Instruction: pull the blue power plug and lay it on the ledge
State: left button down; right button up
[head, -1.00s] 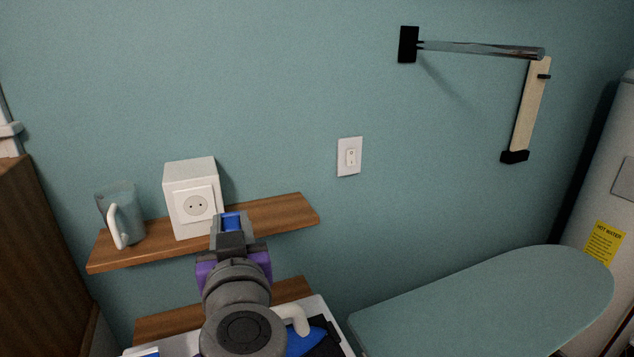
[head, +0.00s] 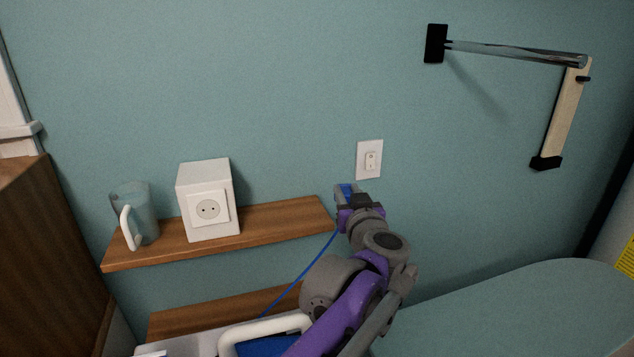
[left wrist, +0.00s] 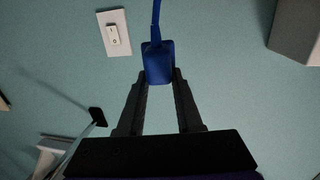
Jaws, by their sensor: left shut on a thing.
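The blue power plug (left wrist: 158,64) is held between the two fingers of my left gripper (left wrist: 160,82) in the left wrist view, with its blue cord running off past the top edge. In the head view the left gripper (head: 347,192) is shut on the plug (head: 343,190), just past the right end of the upper wooden ledge (head: 270,218). The blue cord (head: 308,268) hangs down from it to the lower left. The socket (head: 208,209) on the white box is empty. My right gripper is not in view.
A glass mug (head: 140,215) stands on the ledge left of the white box (head: 205,174). The ledge right of the box is bare. A light switch (head: 370,160) is on the wall near the gripper. An ironing board (head: 520,310) lies to the right.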

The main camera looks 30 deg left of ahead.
pick_arm(q)
jog(key=w+a+f+n+g+y, duration=0.1)
jog(key=a+f+n+g+y, duration=0.15)
jog(key=a, duration=0.85)
jog(key=shift+m, duration=0.25)
jog(key=shift+w+d+f+b, duration=0.1)
jog(key=shift+f+b, duration=0.5)
jog(key=shift+f, duration=0.9)
jog(key=shift+d+f+b, duration=0.1)
jog(key=shift+f+b, duration=0.5)
jog(key=shift+f, duration=0.85)
jog(key=c, duration=0.5)
grip_release()
jog(key=v, duration=1.1)
jog(key=shift+b, duration=0.4)
jog(key=shift+a, duration=0.1)
